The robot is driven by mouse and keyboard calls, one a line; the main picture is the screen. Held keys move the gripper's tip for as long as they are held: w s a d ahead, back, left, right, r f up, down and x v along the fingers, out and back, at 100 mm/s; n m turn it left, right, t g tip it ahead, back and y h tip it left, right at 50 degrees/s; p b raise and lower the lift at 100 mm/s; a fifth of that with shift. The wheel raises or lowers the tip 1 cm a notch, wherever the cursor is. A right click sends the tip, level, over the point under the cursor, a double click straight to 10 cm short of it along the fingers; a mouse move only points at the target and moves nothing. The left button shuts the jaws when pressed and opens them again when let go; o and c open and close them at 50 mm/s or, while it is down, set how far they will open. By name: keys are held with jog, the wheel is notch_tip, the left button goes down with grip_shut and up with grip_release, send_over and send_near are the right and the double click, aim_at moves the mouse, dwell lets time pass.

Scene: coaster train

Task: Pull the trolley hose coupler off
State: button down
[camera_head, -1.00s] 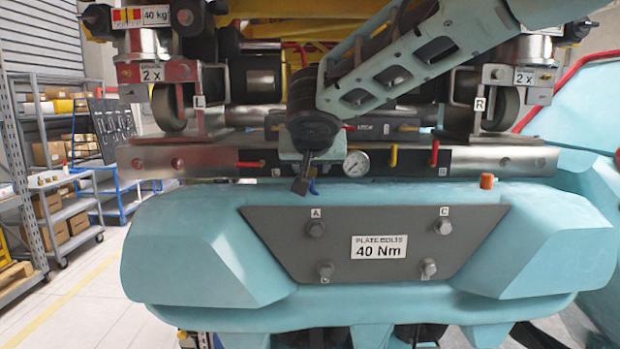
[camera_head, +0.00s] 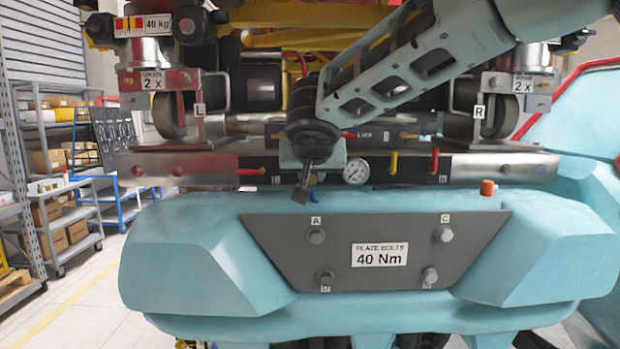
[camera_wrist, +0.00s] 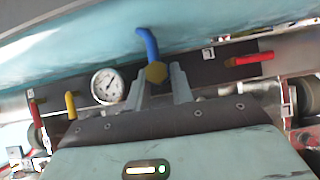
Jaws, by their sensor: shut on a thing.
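A brass-coloured hex piece (camera_wrist: 156,73), which looks like the hose coupler, sits between the two fingers of my gripper (camera_wrist: 162,84) in the wrist view. A bent blue hose or handle (camera_wrist: 147,42) runs from it towards the teal body. My gripper is shut on this piece at the dark panel. In the head view my gripper (camera_head: 304,190) points down in front of the metal beam, left of the round gauge (camera_head: 356,170). A bit of blue (camera_head: 313,193) shows just behind it. The coupler itself is hidden there, and whether it is still seated cannot be told.
A yellow handle (camera_head: 393,163) and a red handle (camera_head: 434,160) stand right of the gauge; another red handle (camera_head: 250,172) is to the left. The metal beam (camera_head: 190,165) runs above the teal body with its bolted grey plate (camera_head: 290,250). Shelving (camera_head: 60,160) stands far left.

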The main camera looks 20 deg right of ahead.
jog(key=shift+s+a+b, duration=0.15)
jog(key=shift+s+b, duration=0.25)
jog(key=shift+s+a+b, duration=0.25)
jog(key=shift+s+b, duration=0.35)
jog(key=shift+s, duration=0.2)
jog(key=shift+s+a+b, duration=0.3)
jog(key=shift+s+b, duration=0.3)
jog(key=shift+s, duration=0.25)
jog(key=shift+s+a+b, duration=0.25)
jog(key=shift+s+b, duration=0.35)
jog(key=shift+s, duration=0.2)
